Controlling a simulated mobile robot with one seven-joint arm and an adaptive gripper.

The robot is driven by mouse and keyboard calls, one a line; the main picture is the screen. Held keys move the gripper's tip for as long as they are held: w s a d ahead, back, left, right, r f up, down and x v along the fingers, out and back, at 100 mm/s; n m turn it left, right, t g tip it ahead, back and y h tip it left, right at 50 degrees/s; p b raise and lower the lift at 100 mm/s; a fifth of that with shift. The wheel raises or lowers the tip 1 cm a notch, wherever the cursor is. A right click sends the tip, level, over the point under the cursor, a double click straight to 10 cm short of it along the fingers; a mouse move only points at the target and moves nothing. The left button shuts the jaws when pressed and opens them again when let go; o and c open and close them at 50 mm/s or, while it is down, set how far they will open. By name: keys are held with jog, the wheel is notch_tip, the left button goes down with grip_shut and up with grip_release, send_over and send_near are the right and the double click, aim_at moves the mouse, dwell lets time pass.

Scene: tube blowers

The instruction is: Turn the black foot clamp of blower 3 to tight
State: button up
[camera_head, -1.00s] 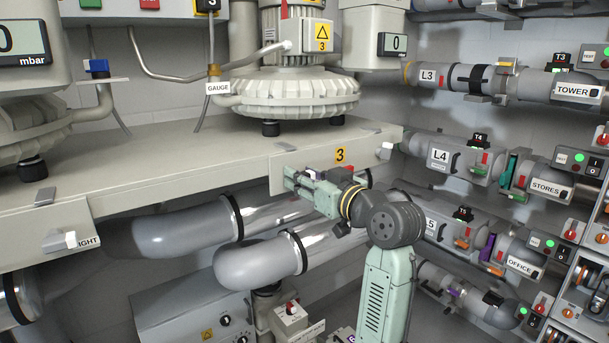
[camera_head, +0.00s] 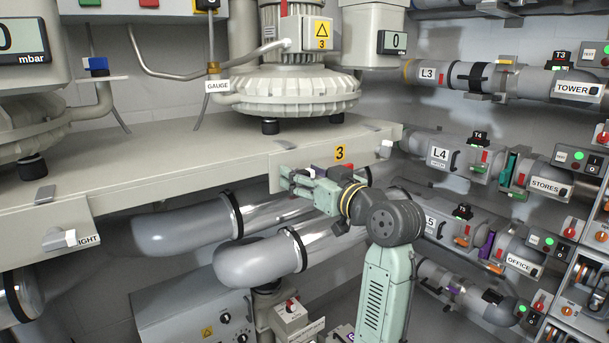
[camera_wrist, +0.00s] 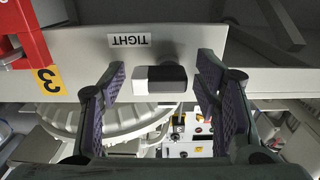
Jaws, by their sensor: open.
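In the head view my gripper (camera_head: 286,180) is at the left end of the plate marked 3 (camera_head: 340,153) and mostly hides the clamp. Blower 3 (camera_head: 298,92) stands on the shelf above.
A red block (camera_wrist: 22,35) shows in the upper left of the wrist view. A white-ended clamp (camera_head: 386,149) is at the plate's right end. Silver pipes (camera_head: 262,262) run below the shelf. Labelled pipes and switches (camera_head: 460,155) line the right wall.

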jog(key=v, duration=1.2)
